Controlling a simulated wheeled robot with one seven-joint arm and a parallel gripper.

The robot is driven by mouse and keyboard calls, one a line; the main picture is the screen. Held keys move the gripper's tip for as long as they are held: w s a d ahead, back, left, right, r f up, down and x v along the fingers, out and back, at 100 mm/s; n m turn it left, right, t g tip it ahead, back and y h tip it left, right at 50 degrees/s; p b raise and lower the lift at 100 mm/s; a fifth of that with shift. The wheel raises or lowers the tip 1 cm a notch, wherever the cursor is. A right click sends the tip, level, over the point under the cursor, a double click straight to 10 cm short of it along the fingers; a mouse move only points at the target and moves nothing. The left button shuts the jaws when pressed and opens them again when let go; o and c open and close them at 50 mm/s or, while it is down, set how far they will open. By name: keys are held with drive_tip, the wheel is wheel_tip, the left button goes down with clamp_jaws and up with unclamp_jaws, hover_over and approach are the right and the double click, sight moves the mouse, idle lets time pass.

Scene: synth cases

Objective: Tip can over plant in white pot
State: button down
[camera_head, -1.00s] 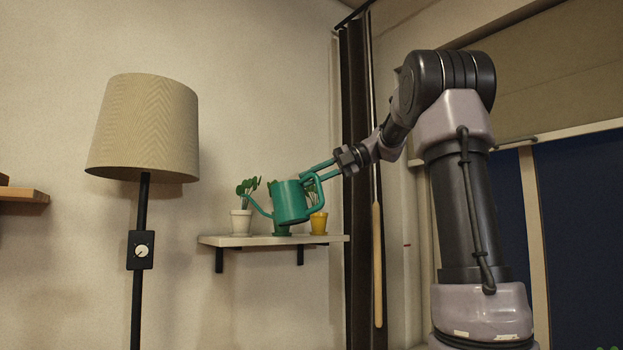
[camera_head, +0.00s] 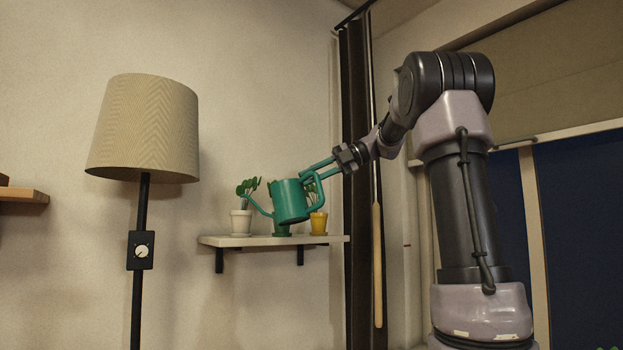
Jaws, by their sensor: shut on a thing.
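A green watering can (camera_head: 289,202) is held in the air in front of the wall shelf, tilted a little with its spout pointing left. My gripper (camera_head: 316,170) is shut on the can at its handle, on the can's right side. The plant in the white pot (camera_head: 240,223) stands on the left end of the shelf, its round green leaves (camera_head: 247,187) above the pot. The spout tip is close to the plant's leaves; I cannot tell whether it is over the pot.
The wall shelf (camera_head: 215,241) also bears a yellow pot (camera_head: 318,224) with a plant and a green pot (camera_head: 281,230) partly hidden behind the can. A floor lamp (camera_head: 143,130) stands to the left.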

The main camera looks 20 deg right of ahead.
drive_tip(key=shift+w+a+r+h, duration=0.15)
drive_tip(key=shift+r+h, duration=0.25)
drive_tip(key=shift+r, duration=0.55)
drive_tip(key=f, duration=0.1)
drive_tip(key=f+y, duration=0.2)
drive_tip(key=f, duration=0.1)
drive_tip(key=shift+s+d+f+n+t, duration=0.1)
drive_tip(key=shift+s+d+n+t, duration=0.15)
drive_tip(key=shift+s+n+t, duration=0.05)
drive_tip(key=shift+f+y, duration=0.2)
drive_tip(key=shift+y, duration=0.1)
drive_tip(key=shift+r+t, duration=0.4)
drive_tip(key=shift+r, duration=0.65)
